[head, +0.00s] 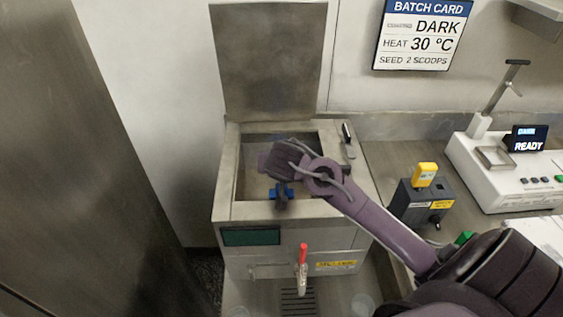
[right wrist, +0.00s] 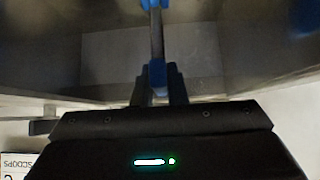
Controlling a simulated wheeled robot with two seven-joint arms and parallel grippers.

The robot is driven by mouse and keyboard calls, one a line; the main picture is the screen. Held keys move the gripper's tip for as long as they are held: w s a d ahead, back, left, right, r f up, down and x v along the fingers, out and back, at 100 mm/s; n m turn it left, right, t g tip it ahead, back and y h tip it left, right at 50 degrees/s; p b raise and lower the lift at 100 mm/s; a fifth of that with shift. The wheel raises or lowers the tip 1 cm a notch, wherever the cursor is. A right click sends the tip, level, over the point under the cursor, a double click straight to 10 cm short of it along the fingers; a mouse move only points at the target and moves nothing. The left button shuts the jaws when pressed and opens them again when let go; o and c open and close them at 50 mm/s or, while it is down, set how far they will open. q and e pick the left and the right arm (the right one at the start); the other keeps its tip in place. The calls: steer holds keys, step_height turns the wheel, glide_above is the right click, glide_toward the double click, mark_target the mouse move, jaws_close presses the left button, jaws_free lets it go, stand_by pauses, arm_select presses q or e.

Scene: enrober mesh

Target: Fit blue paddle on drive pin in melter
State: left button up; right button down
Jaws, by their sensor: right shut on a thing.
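The melter (head: 295,210) is a steel box with an open top and a raised lid (head: 270,62) behind it. My right gripper (head: 283,200) is over the melter's opening, pointing down. It is shut on the blue paddle (head: 271,193), whose blue part shows beside the fingers. In the right wrist view the gripper (right wrist: 157,85) holds the paddle (right wrist: 157,74), with blue ends and a grey shaft reaching away into the tank. The drive pin cannot be made out in either view, and the arm hides part of the tank. My left gripper is not in view.
A red-handled tap (head: 302,255) is on the melter's front above a drain grille (head: 298,301). To the right are a dark block with a yellow part (head: 425,174) and a white machine (head: 510,165) reading READY. A batch card (head: 422,35) hangs behind.

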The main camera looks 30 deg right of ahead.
steer(key=shift+f, duration=0.3)
steer(key=c, duration=1.4)
jaws_free()
steer(key=shift+r, duration=0.1)
steer(key=shift+o, duration=0.2)
steer(key=shift+s, duration=0.1)
steer(key=v, duration=0.7)
steer(key=shift+s+r+b, duration=0.2)
steer(key=shift+r+b, duration=0.05)
steer(key=shift+b, duration=0.2)
steer(key=shift+a, duration=0.1)
steer(key=shift+f, duration=0.1)
